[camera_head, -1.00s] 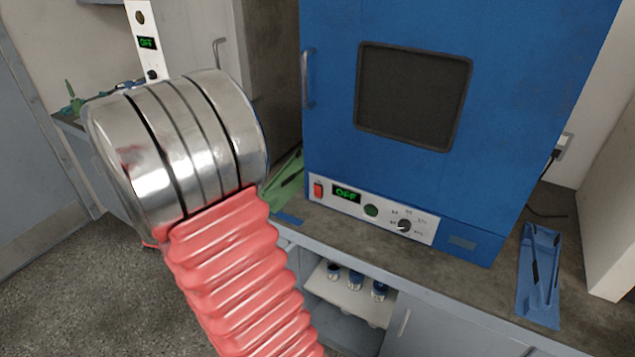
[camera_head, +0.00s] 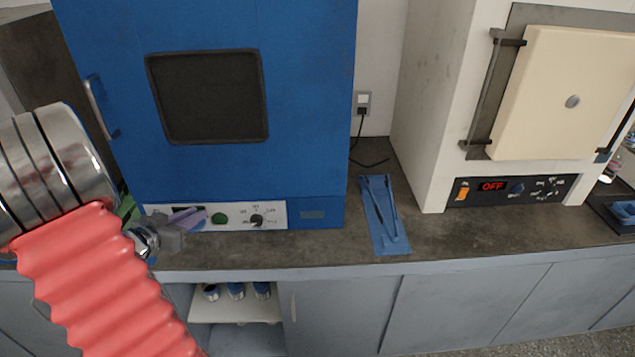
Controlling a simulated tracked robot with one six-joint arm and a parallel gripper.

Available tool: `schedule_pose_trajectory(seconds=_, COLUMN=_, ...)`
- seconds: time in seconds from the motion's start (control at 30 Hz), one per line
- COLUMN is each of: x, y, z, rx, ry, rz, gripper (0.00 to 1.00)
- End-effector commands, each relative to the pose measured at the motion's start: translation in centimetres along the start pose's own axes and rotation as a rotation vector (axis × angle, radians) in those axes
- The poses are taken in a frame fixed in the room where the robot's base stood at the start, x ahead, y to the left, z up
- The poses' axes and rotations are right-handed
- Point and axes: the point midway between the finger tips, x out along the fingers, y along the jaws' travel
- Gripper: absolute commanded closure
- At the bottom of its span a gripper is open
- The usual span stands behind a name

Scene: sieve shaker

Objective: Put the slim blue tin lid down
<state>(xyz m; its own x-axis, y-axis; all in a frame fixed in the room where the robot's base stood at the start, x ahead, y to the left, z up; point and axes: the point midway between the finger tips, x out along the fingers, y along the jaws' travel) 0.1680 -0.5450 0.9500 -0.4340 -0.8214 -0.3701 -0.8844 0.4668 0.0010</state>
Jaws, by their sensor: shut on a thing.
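My gripper (camera_head: 182,228) shows small and partly hidden behind my own arm, in front of the blue oven's control panel. It is shut on a slim, pale bluish-purple thing (camera_head: 188,215), which I take for the slim blue tin lid. Its outline is too small to make out well. It is held above the front part of the worktop (camera_head: 290,250), apart from the tray to its right.
A blue tray (camera_head: 384,222) with dark tools lies between the blue oven (camera_head: 310,120) and the white furnace (camera_head: 425,110). Blue-and-white tins (camera_head: 236,291) stand on a shelf (camera_head: 225,308) below. Bare worktop lies in front of the oven.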

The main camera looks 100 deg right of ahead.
Motion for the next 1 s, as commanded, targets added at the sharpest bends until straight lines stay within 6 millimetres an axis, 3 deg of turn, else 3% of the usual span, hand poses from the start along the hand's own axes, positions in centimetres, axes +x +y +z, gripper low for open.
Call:
schedule_pose_trajectory(seconds=0.1, x=1.6, y=3.0, z=-0.1, rx=0.034, ry=0.0, rz=0.09, gripper=1.0)
schedule_pose_trajectory(seconds=0.23, x=2.2, y=4.3, z=-0.1, rx=0.051, ry=0.001, rz=0.13, gripper=1.0)
schedule_pose_trajectory(seconds=0.8, x=2.2, y=4.3, z=-0.1, rx=0.052, ry=0.001, rz=0.129, gripper=1.0)
schedule_pose_trajectory(seconds=1.0, x=2.6, y=4.2, z=1.0, rx=0.049, ry=0.0, rz=0.13, gripper=1.0)
